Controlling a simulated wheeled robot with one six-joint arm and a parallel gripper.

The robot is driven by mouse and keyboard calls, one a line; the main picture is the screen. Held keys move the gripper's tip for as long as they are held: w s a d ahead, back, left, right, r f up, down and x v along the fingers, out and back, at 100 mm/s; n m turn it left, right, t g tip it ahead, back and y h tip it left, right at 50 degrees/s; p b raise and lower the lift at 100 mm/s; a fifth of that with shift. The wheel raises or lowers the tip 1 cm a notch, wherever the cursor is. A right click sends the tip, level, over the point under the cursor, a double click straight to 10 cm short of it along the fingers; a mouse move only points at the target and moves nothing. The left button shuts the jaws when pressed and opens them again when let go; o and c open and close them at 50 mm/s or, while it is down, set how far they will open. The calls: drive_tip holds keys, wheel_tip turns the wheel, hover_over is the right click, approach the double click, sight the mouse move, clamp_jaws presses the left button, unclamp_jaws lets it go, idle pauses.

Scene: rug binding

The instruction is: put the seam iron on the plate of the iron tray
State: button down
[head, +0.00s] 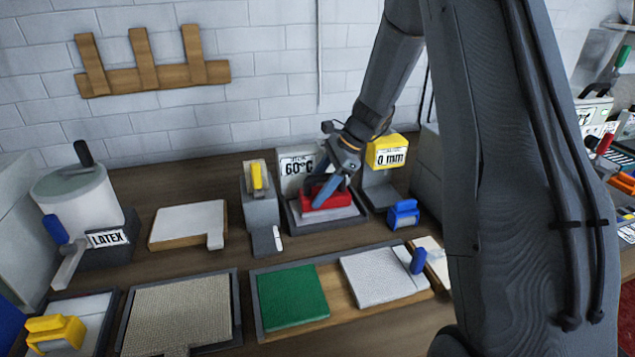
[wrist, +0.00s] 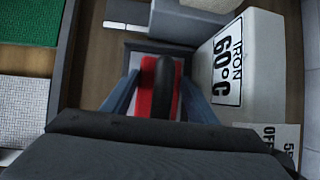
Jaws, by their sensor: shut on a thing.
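The seam iron (head: 318,199) is red with a dark handle, which shows in the wrist view (wrist: 166,88). My gripper (head: 328,188) is shut on it from above, with a blue finger on each side in the wrist view (wrist: 160,98). The iron is over the light plate (head: 335,214) of the dark-edged iron tray (head: 322,228). It looks level and low; I cannot tell whether it touches the plate. Behind the tray stands a box with a 60°C display (head: 297,167), labelled IRON in the wrist view (wrist: 227,62).
A grey stand with a yellow 0 mm display (head: 387,152) and a blue-handled block (head: 403,214) are to the right. A grey device with a yellow top part (head: 259,207) is to the left. A tray with a green square (head: 291,296) lies in front.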

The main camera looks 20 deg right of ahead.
drive_tip(key=c, duration=0.7)
unclamp_jaws()
drive_tip(key=b+v, duration=0.3)
drive_tip(key=v, duration=0.9)
drive_tip(key=shift+s, duration=0.1)
